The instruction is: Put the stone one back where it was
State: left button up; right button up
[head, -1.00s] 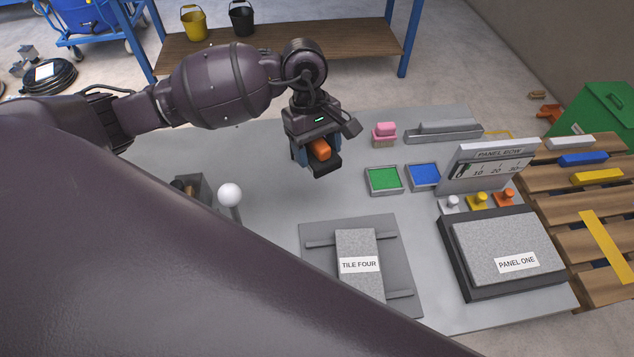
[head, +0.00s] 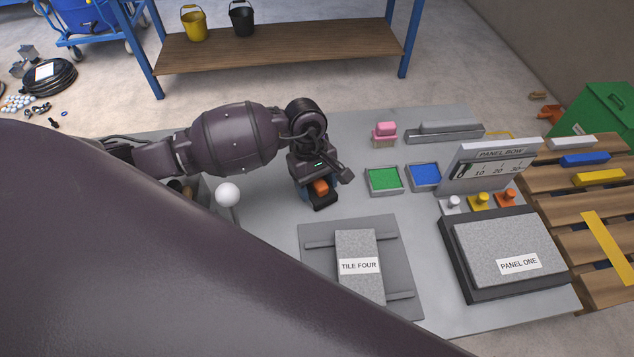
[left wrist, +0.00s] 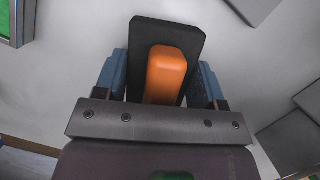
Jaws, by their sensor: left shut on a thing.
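My left gripper (head: 318,183) is shut on a black block with an orange top (left wrist: 167,75). In the left wrist view the orange part sits between the two blue-grey fingers, with the black plate around it. In the head view the block is low over the bare grey table, left of the green tray (head: 385,180) and behind the tile marked TILE FOUR (head: 357,245); I cannot tell whether it touches the table. I cannot tell which thing is the stone one. My right gripper is not in view.
A blue tray (head: 424,176), a pink-topped brush (head: 385,131) and a grey holder (head: 445,132) stand nearby. PANEL ONE (head: 510,245) lies at right, below knobs and the PANEL ROW sign (head: 490,166). A white ball on a stick (head: 228,195) stands left of my gripper.

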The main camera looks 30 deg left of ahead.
pick_arm(q)
jog(key=shift+r, duration=0.1)
jog(key=shift+f, duration=0.25)
jog(key=o, duration=0.9)
jog(key=shift+v, duration=6.2)
jog(key=shift+d, duration=0.1)
